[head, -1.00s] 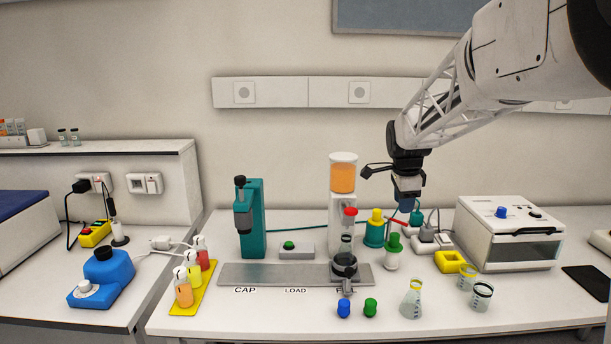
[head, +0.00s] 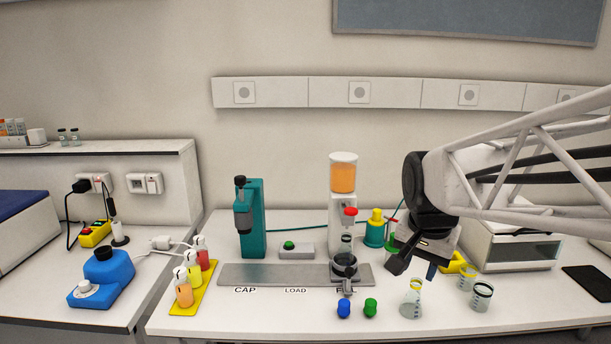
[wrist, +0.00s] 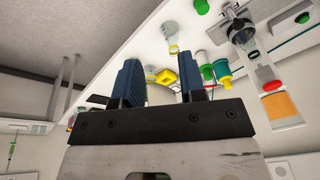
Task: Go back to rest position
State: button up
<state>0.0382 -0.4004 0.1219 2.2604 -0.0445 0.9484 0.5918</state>
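My gripper (head: 414,267) hangs in front of the right part of the bench in the head view, above and behind a yellow-rimmed flask (head: 411,300). In the wrist view the two dark blue fingers of my gripper (wrist: 161,70) stand apart with nothing between them. The flask (wrist: 172,32) shows beyond the fingertips in that view. My arm reaches in from the right and hides part of the white boxy machine (head: 515,245) and the things beside it.
An orange juice dispenser (head: 343,178) stands over a metal track (head: 270,275), with a small flask in the holder below it. A teal capping machine (head: 250,220) stands left. Two beakers, a blue cap (head: 344,308) and a green cap (head: 370,307) are near the front.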

jog(key=s+a+f+n, duration=0.1)
jog(key=s+f+n, duration=0.1)
jog(key=s, duration=0.5)
jog(key=s+a+f+n, duration=0.1)
jog(key=s+f+n, duration=0.2)
jog(key=s, duration=0.5)
jog(key=shift+s+f+n, duration=0.3)
jog(key=shift+f+n, duration=0.05)
jog(key=shift+n, duration=0.55)
